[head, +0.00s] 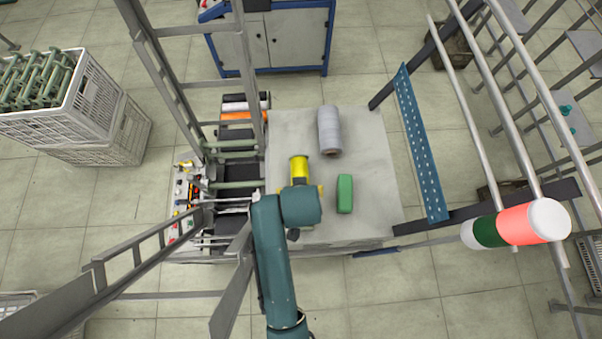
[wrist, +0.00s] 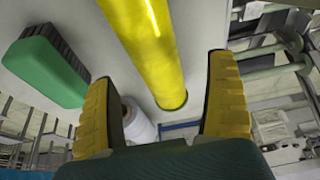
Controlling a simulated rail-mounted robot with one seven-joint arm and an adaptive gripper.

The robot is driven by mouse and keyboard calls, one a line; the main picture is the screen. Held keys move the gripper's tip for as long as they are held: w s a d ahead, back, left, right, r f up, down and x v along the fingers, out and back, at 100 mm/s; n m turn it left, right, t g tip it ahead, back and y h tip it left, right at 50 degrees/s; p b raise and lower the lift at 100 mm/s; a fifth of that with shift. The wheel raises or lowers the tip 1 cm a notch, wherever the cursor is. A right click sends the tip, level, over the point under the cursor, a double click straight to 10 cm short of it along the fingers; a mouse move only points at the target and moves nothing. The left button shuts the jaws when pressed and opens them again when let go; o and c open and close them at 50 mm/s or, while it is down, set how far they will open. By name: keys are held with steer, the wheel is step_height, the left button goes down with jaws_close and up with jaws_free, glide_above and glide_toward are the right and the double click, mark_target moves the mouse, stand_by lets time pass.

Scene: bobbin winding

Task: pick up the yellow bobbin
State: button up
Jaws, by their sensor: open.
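The yellow bobbin (head: 299,167) lies on the grey table, just beyond my gripper in the head view. In the wrist view the yellow bobbin (wrist: 148,45) is a long yellow cylinder running from the top edge to between my fingers. My gripper (wrist: 165,95) is open, with one yellow-padded finger on each side of the bobbin's near end. I see a gap between the bobbin and each finger. In the head view my arm hides most of the gripper and perhaps part of the bobbin.
A green block-shaped brush (head: 345,193) lies right of the bobbin; it also shows in the wrist view (wrist: 45,68). A grey-white roll (head: 329,131) lies farther back on the table (head: 376,170). Machine frames stand to the left, and a blue perforated rail (head: 420,145) to the right.

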steer(key=x, duration=0.5)
steer(key=shift+s+d+f, duration=0.1)
steer(key=shift+s+d, duration=0.2)
steer(key=shift+s, duration=0.05)
steer(key=shift+w+f, duration=0.15)
steer(key=shift+f, duration=0.25)
steer(key=shift+r, duration=0.1)
steer(key=c, duration=1.4)
